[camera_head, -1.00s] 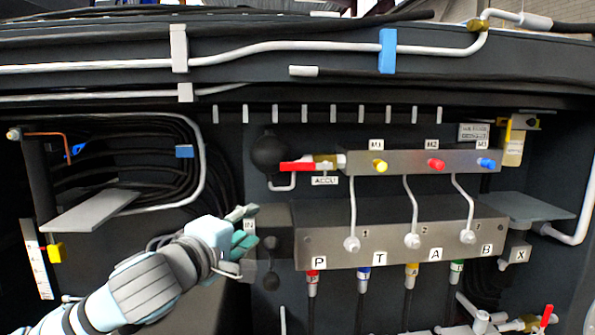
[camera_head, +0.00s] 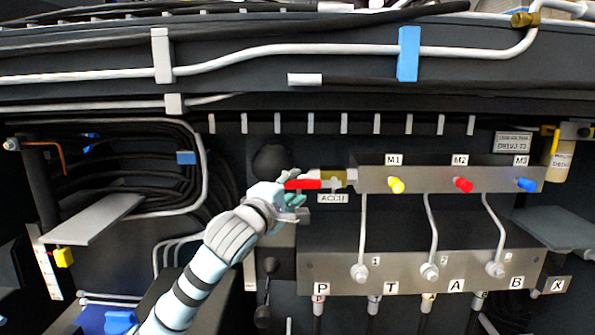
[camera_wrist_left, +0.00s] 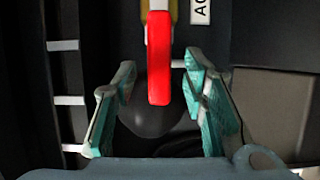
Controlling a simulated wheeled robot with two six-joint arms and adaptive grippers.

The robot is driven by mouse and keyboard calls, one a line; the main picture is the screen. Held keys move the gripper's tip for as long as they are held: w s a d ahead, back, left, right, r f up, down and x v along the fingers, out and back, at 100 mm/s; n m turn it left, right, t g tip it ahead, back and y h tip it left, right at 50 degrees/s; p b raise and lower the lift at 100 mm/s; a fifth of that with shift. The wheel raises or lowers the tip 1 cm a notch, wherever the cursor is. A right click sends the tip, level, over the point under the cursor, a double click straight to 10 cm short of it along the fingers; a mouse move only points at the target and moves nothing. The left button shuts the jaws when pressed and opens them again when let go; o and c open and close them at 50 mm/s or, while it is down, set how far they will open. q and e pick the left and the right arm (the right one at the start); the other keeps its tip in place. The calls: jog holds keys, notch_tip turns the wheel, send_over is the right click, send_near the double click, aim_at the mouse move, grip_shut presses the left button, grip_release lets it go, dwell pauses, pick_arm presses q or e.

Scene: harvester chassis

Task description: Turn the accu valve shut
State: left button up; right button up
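The accu valve has a red lever handle (camera_head: 304,184) and a brass body (camera_head: 343,177), above the ACCU label (camera_head: 332,198) in the head view. The lever lies level, pointing left from the body. My left gripper (camera_head: 291,192) is at the lever's left end. In the left wrist view the red lever (camera_wrist_left: 159,58) reaches between the two teal fingers of my open left gripper (camera_wrist_left: 160,90), with a gap on both sides. My right gripper is not in view.
The upper block carries yellow (camera_head: 396,185), red (camera_head: 463,185) and blue (camera_head: 526,185) caps right of the valve. A dark round ball-shaped part (camera_head: 271,161) sits behind the gripper. The lower grey block (camera_head: 330,265) with pipes lies below.

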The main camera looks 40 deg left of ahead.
pick_arm(q)
jog(key=x, duration=0.2)
jog(key=shift+w, duration=0.35)
jog(key=shift+s, duration=0.1)
jog(key=shift+s+r, duration=0.1)
grip_shut()
jog(key=shift+a, duration=0.1)
